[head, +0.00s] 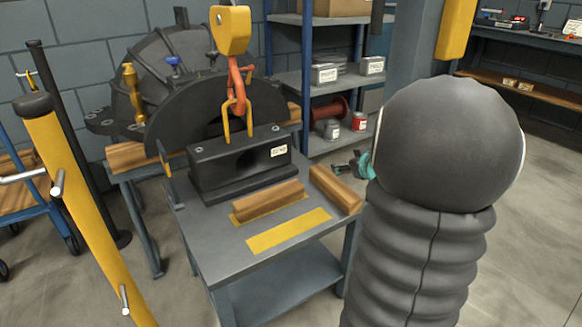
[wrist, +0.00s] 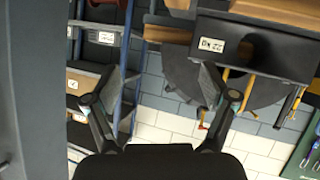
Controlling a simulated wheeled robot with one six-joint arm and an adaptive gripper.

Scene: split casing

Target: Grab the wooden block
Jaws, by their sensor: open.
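Two loose wooden blocks lie on the grey cart (head: 205,235). One wooden block (head: 268,201) lies lengthwise in front of the black casing block (head: 235,165), on a yellow marked strip. The other wooden block (head: 336,189) lies at an angle near the cart's right edge. My gripper (head: 355,166) is right of and behind the second block, partly hidden by my arm. In the wrist view my gripper (wrist: 160,88) is open with nothing between its fingers. Wood (wrist: 282,12) shows at the top edge there, beside the labelled black casing block; which piece it is I cannot tell.
A yellow hook block (head: 231,30) with an orange hook hangs over the casing block. A large dark casing half (head: 190,90) stands behind on wooden supports. A blue shelf (head: 318,78) stands at the back. A bare yellow strip (head: 288,231) lies at the cart's front.

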